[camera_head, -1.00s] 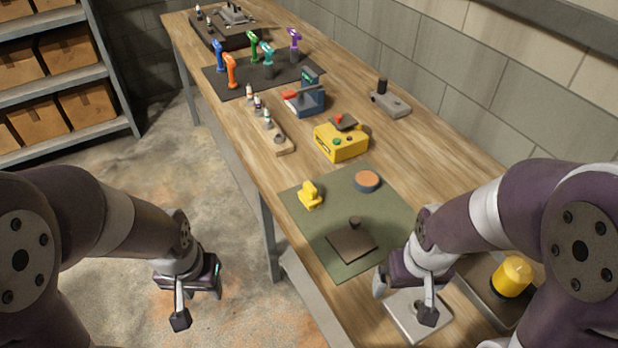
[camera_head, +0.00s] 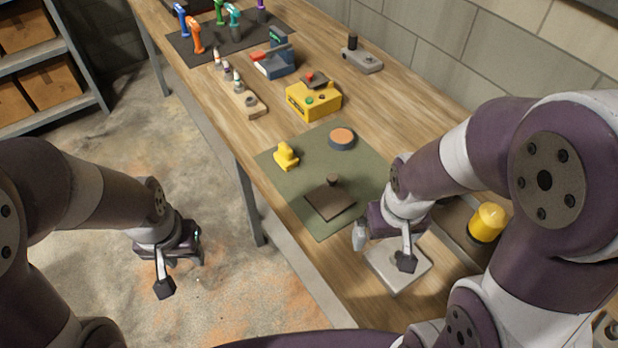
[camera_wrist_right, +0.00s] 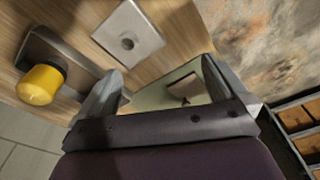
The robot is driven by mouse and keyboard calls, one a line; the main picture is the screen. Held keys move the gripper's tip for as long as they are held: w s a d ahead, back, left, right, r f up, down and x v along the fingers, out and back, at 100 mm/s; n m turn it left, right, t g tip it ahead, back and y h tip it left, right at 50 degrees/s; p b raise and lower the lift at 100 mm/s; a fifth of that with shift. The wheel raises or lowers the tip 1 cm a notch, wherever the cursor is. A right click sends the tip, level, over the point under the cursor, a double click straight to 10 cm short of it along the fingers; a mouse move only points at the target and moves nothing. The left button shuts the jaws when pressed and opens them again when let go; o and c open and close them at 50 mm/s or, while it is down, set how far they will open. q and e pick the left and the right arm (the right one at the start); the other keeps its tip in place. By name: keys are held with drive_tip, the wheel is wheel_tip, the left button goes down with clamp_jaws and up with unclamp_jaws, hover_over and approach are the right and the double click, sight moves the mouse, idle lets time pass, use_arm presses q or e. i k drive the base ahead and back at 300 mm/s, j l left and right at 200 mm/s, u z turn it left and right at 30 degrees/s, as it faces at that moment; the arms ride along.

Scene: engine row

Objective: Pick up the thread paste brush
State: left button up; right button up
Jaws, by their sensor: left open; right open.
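I cannot pick out the thread paste brush for certain. On the green mat (camera_head: 284,186) are a small yellow piece (camera_head: 286,157), a round tin with an orange top (camera_head: 342,138) and a dark brown plate with a knob (camera_head: 329,200). My left gripper (camera_head: 180,265) is open and empty, over the floor left of the bench.
A dark tray (camera_head: 455,222) with a yellow cylinder (camera_head: 488,222) lies right of my right gripper.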

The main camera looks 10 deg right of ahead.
sight(285, 157)
drive_tip(key=k+z, duration=0.2)
drive_tip(key=z, duration=0.2)
drive_tip(key=k+l+z, duration=0.1)
drive_tip(key=k+z, duration=0.15)
drive_tip(key=z, duration=0.2)
drive_tip(key=k+l+z, duration=0.15)
drive_tip(key=z, duration=0.25)
drive_tip(key=i+j+z, duration=0.3)
drive_tip(key=j, duration=0.6)
drive_tip(key=i+j+z, duration=0.1)
drive_tip(key=j+z, duration=0.2)
drive_tip(key=j, duration=0.65)
drive_tip(key=i+j+z, duration=0.1)
drive_tip(key=j+z, duration=0.2)
drive_tip(key=j, duration=2)
drive_tip(key=i, duration=0.05)
